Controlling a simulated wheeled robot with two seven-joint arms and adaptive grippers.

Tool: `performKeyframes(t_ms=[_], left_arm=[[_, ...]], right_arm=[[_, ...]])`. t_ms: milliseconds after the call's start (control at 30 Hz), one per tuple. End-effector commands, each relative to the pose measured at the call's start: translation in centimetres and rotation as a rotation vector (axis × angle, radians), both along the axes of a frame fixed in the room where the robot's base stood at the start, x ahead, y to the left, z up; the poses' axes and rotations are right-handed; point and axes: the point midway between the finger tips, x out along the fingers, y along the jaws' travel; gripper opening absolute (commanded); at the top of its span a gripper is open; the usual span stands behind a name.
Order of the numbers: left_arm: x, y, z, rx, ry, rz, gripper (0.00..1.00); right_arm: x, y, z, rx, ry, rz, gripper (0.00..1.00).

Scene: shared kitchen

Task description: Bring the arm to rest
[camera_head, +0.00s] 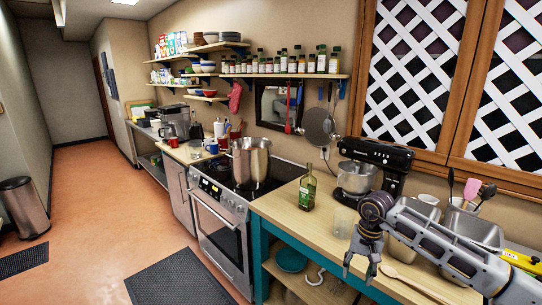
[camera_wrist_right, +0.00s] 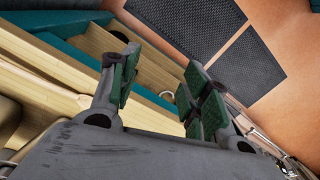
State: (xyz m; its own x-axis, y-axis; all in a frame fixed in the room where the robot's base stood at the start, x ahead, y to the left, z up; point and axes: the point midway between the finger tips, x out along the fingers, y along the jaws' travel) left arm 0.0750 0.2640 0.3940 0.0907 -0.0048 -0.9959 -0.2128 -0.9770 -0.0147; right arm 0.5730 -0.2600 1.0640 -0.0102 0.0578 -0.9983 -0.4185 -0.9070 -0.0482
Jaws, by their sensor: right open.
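My right arm comes in from the right edge of the head view and reaches over the wooden worktop (camera_head: 285,207). My right gripper (camera_head: 358,270) hangs from it near the worktop's front edge, fingers pointing down. In the right wrist view the gripper (camera_wrist_right: 155,95) shows its two green-padded fingers spread apart with nothing between them. Beyond the fingers are the worktop's edge and the floor. My left gripper is in neither view.
An oil bottle (camera_head: 307,188), a clear glass (camera_head: 343,222) and a black stand mixer (camera_head: 375,165) stand on the worktop. Metal containers (camera_head: 470,228) and a wooden spoon (camera_head: 405,280) are close to my arm. A large pot (camera_head: 250,162) sits on the stove. The floor (camera_head: 110,205) at left is mostly open.

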Motion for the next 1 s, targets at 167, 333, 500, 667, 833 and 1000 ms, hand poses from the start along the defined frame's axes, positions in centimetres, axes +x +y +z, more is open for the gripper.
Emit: performKeyframes(t_ms=[167, 333, 500, 667, 833, 1000], left_arm=[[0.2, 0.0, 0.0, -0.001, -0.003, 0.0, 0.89], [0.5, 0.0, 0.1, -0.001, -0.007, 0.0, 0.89], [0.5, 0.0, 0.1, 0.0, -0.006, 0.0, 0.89], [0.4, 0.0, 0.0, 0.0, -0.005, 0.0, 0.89], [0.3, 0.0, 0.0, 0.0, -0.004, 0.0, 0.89], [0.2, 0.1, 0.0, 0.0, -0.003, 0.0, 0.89]], right_arm=[[0.1, 1.3, -1.0, 0.061, 0.021, -0.045, 0.47], [0.2, 3.0, -2.1, 0.147, 0.049, -0.113, 0.47], [0.3, 5.4, -3.6, 0.265, 0.099, -0.215, 0.47], [0.6, 8.8, -5.4, 0.436, 0.19, -0.384, 0.47], [1.3, 12.5, -7.3, 0.646, 0.333, -0.634, 0.47], [2.5, 15.0, -9.0, 0.834, 0.501, -0.911, 0.47]])
